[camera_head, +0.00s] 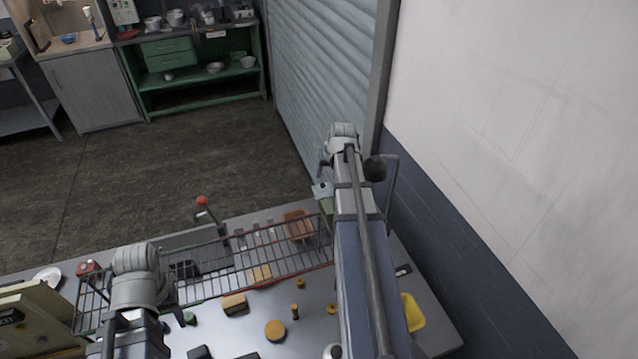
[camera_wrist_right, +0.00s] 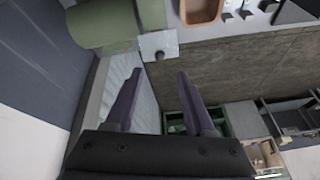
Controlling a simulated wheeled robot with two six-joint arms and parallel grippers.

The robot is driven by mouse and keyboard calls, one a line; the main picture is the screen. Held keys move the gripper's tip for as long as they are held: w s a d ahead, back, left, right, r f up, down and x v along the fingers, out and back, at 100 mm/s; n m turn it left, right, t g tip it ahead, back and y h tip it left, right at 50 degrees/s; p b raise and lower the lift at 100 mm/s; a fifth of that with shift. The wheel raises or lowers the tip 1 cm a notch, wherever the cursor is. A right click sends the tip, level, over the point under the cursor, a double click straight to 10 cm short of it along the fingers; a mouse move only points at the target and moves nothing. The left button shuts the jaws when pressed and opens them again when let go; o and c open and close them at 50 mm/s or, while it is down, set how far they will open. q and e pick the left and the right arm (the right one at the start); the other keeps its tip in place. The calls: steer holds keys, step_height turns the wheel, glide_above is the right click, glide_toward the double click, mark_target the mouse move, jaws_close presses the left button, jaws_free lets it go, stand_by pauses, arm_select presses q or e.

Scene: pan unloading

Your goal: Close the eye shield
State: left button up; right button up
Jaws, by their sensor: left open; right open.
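A green rounded machine (camera_wrist_right: 105,22) sits at the top of the right wrist view. A small light-grey plate with a dark knob (camera_wrist_right: 158,46) is beside it and looks like the eye shield; its hinge and exact tilt are unclear. In the head view the plate (camera_head: 322,190) shows at the bench's far right corner, with the machine mostly hidden by my right arm. My right gripper (camera_wrist_right: 157,78) is open and empty, its purple fingertips just short of the plate in the picture. My left gripper (camera_head: 172,290) is open over the bench's left part, mostly hidden behind its wrist.
A wire rack (camera_head: 215,268) runs along the bench. An orange-brown tray (camera_head: 299,224), a red-knobbed lever (camera_head: 202,201), a yellow tray (camera_head: 412,312) and several small parts are on or near the bench. A wall (camera_head: 510,120) stands close on the right. The floor beyond is clear.

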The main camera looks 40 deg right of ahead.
mark_target(323, 184)
steer(key=b+x, duration=0.6)
steer(key=x, duration=0.1)
steer(key=shift+w+f+b, duration=0.1)
steer(key=shift+f+b, duration=0.15)
steer(key=shift+b, duration=0.05)
steer(key=shift+c, duration=0.3)
jaws_close()
